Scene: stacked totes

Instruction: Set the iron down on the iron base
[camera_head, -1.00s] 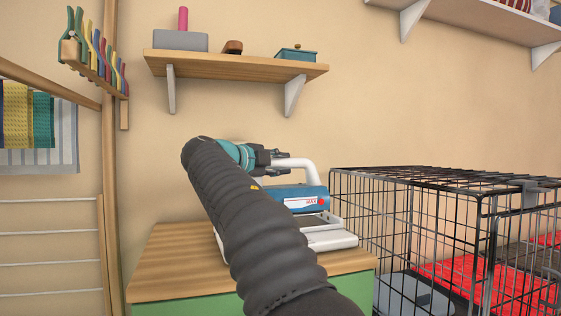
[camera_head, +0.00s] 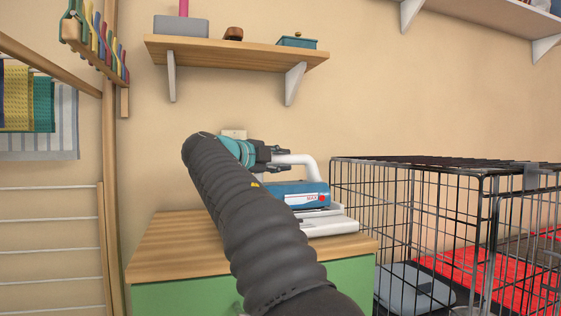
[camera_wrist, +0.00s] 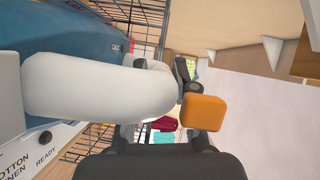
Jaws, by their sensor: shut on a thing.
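The iron (camera_head: 300,192) has a blue body and a thick white handle, and sits level over the cabinet. My gripper (camera_head: 280,158) is shut on its white handle. In the wrist view the handle (camera_wrist: 95,88) runs across the left half, with the blue body behind it. The iron base (camera_head: 330,225) is a white stand on the cabinet's wooden top, directly under the iron. Almost no gap shows between them, but I cannot tell whether they touch. My arm hides the left part of the base.
The base stands on a green cabinet with a wooden top (camera_head: 175,245); its left part is clear. A black wire crate (camera_head: 430,165) stands close at the right. A wall shelf (camera_head: 235,55) is above, and a wooden drying rack (camera_head: 112,190) is at the left.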

